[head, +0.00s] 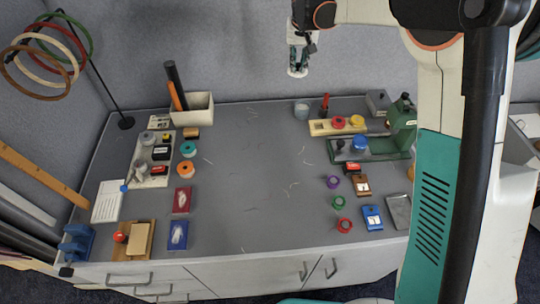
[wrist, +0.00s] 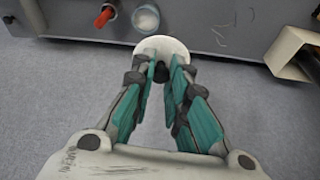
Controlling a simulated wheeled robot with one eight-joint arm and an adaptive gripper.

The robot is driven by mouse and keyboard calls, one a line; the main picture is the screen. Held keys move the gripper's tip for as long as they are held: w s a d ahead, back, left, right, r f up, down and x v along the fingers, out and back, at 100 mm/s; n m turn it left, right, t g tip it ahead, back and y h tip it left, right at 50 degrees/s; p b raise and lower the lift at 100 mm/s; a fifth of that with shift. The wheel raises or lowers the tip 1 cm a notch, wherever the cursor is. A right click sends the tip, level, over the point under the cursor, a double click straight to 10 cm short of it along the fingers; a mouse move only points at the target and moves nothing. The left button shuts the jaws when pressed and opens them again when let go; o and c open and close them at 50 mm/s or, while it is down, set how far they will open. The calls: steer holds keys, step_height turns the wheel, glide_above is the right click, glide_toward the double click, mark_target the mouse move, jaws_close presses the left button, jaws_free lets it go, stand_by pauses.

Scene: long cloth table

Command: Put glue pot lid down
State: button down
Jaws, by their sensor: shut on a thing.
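My gripper (head: 299,50) is high in the air above the back edge of the table. It is shut on the glue pot lid (head: 297,71), a white round disc with a dark knob between the fingertips. In the wrist view, the fingertips (wrist: 164,68) hold the knob, and the lid's white rim (wrist: 165,43) shows beyond them. The glue pot (head: 301,111), a small pale cup, stands at the back of the table, below the lid and apart from it. In the wrist view the glue pot (wrist: 146,17) shows its round whitish top.
A red-handled tool (head: 325,104) stands right of the pot, behind a tray of coloured tapes (head: 337,126). A cream box (head: 193,109) with dark and orange rolls stands back left. The middle of the grey tabletop (head: 255,165) is mostly clear, with thin scraps.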

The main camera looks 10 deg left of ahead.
steer(key=s+a+f+n+y, duration=0.15)
steer(key=s+a, duration=0.25)
steer(key=s, duration=0.7)
steer(key=s+a+f+n+h, duration=0.1)
steer(key=s+a+f+n, duration=0.15)
steer(key=s, duration=0.85)
steer(key=shift+m+y, duration=0.25)
steer(key=shift+m, duration=0.05)
steer(key=f+b, duration=0.1)
steer(key=f, duration=0.4)
steer(key=f+b, duration=0.2)
steer(key=f, duration=0.2)
steer(key=a+f+b, duration=0.1)
steer(key=f, duration=0.4)
steer(key=shift+s+f+b, duration=0.15)
steer(key=shift+f+b, duration=0.15)
steer(key=shift+d+f+b, duration=0.1)
steer(key=shift+f+b, duration=0.65)
steer(key=shift+f, duration=1.55)
steer(key=shift+f, duration=0.15)
steer(key=c, duration=1.6)
jaws_free()
steer(key=shift+o, duration=0.2)
